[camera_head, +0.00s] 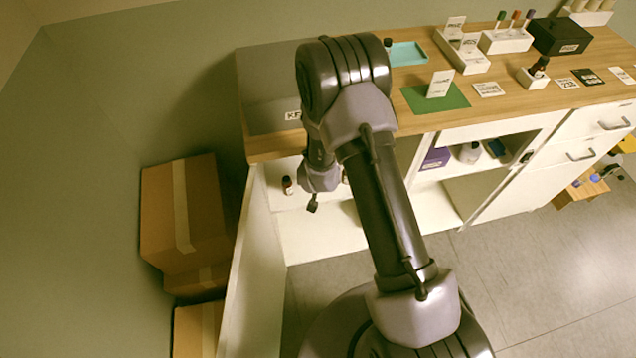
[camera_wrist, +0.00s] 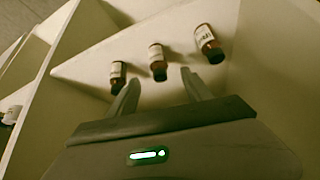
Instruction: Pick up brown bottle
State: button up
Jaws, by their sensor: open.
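Three brown bottles with dark caps and white labels are in a row on a white shelf in the wrist view: a left bottle (camera_wrist: 117,76), a middle bottle (camera_wrist: 157,60) and a right bottle (camera_wrist: 208,42). My gripper (camera_wrist: 160,88) is open and empty. Its fingertips point toward the row, and the middle bottle appears in line with the gap, just beyond the tips. In the head view one brown bottle (camera_head: 288,186) shows on the shelf left of my wrist. My arm hides most of the others there.
White shelf walls (camera_wrist: 75,35) enclose the row. The wooden counter (camera_head: 520,95) lies above the shelf opening. Another dark bottle (camera_head: 540,67) stands in a white holder on the counter. Cardboard boxes (camera_head: 205,205) are stacked to the left.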

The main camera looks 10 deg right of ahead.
jog(key=b+x, duration=0.3)
jog(key=x, duration=0.4)
jog(key=shift+d+f, duration=0.15)
jog(key=shift+f, duration=0.15)
jog(key=shift+r, duration=0.15)
grip_shut()
